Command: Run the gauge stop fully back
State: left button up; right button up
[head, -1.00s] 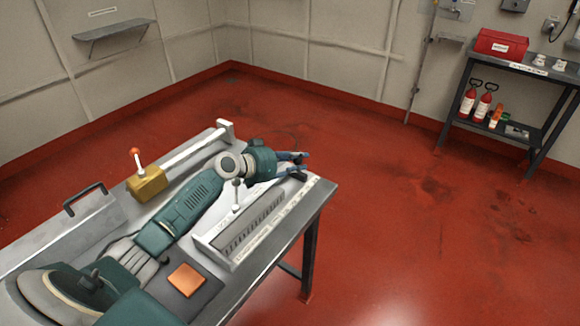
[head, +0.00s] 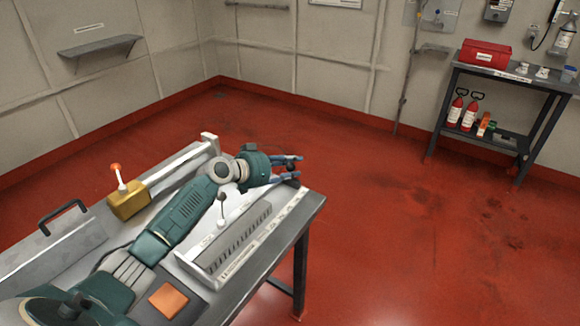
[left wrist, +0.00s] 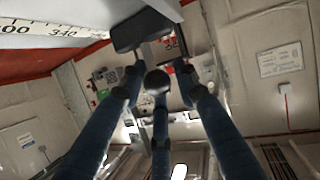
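A graduated scale strip (head: 262,243) runs along the right edge of the bench top; its numbers also show in the left wrist view (left wrist: 45,30). A dark block (left wrist: 140,30) sits by the strip's end, with a dark round knob (left wrist: 157,82) near it, apparently the gauge stop. My left gripper (head: 290,168) is at the bench's far right end. Its blue fingers are spread, with the knob between the fingertips in the wrist view (left wrist: 160,85). I see gaps beside the knob; contact is not clear. My right gripper is not in view.
A brass block (head: 129,199) with an orange-tipped lever sits by a pale rail on the bench. A slotted tray (head: 238,240) with a ball-topped lever and an orange pad (head: 168,301) lie near my left arm. Red floor beyond the bench is clear up to a side table (head: 510,82).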

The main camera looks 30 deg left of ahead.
pick_arm(q)
jog(key=shift+s, duration=0.15)
jog(key=v, duration=1.1)
jog(key=shift+s+a+r, duration=0.2)
jog(key=shift+s+r, duration=0.05)
jog(key=shift+s, duration=0.05)
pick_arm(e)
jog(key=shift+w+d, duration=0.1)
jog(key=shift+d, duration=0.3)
